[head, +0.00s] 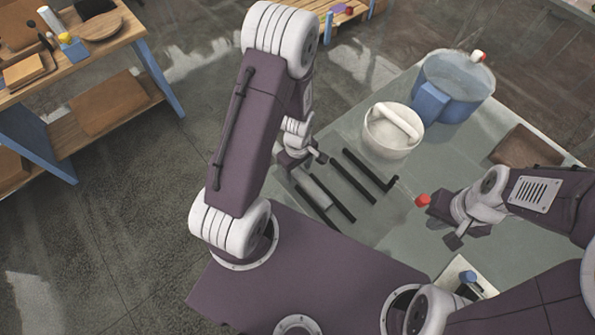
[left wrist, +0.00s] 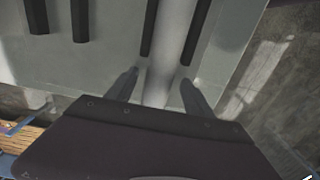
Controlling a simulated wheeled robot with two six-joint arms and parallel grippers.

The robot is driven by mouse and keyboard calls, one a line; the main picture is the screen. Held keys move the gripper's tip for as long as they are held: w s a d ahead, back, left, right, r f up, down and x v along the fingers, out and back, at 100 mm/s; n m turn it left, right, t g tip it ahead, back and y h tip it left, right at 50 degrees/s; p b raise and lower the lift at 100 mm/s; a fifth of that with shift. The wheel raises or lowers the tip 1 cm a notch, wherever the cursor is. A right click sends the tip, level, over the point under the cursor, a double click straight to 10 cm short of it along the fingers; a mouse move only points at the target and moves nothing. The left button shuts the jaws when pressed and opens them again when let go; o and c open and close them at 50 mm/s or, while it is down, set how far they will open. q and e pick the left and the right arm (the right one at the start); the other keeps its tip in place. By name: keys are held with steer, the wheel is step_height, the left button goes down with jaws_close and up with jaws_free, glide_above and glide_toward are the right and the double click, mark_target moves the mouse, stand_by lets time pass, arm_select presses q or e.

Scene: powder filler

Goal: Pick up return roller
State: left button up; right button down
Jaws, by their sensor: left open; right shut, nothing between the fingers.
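The return roller is likely the light grey cylinder (head: 315,191) lying on the table among black bars. In the left wrist view the grey cylinder (left wrist: 176,45) runs lengthwise between the two fingers, and its near end is hidden by my gripper body. My left gripper (head: 305,163) is open above the table at the far end of the cylinder. Its fingers (left wrist: 158,92) stand on either side of the cylinder with gaps; contact cannot be told. My right gripper (head: 440,222) is shut and empty, near a red-tipped tool (head: 423,200).
Several black bars (head: 349,178) lie beside the cylinder. A white bucket (head: 385,145) and a large grey-blue tub (head: 458,80) stand farther back on the table (head: 420,155). A brown slab (head: 527,148) lies right. A wooden bench (head: 110,88) stands left, apart.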

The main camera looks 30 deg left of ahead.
mark_target(298, 169)
arm_select(q)
steer(key=shift+w+a+f, duration=0.1)
steer(key=shift+w+f, duration=0.1)
steer(key=shift+s, duration=0.15)
steer(key=c, duration=1.1)
jaws_close()
steer(key=shift+r, duration=0.15)
step_height(298, 169, up, 4)
steer(key=d+r+b, duration=0.1)
steer(key=d+r, duration=0.6)
steer(key=d, duration=0.4)
steer(key=shift+w+d+b, duration=0.35)
steer(key=shift+d, duration=0.05)
